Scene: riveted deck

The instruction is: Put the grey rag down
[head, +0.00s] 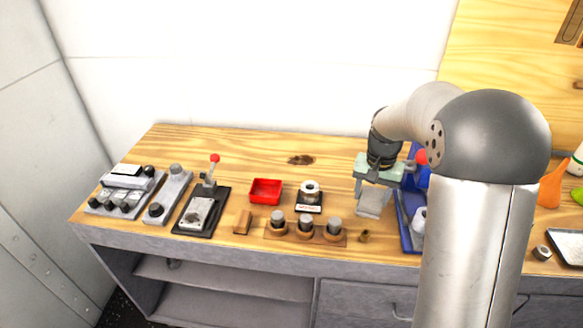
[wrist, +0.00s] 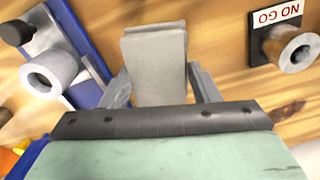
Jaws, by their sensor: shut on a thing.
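The grey rag (head: 371,203) is a flat, folded-looking pale grey piece hanging below my gripper (head: 373,184) at the right of the bench in the head view. In the wrist view the grey rag (wrist: 155,65) sits between the two grey fingers of my gripper (wrist: 160,84), which are shut on it. Its lower edge is at or close above the wooden bench top (head: 340,180); I cannot tell whether it touches. My arm hides part of the bench to the right.
A blue stand (head: 408,222) with a grey ring part is close to the right of the rag. To the left are a NO GO ring gauge (head: 310,194), a red tray (head: 266,191) and a wooden rack (head: 290,235) with three cylinders. A small brass piece (head: 364,236) lies in front.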

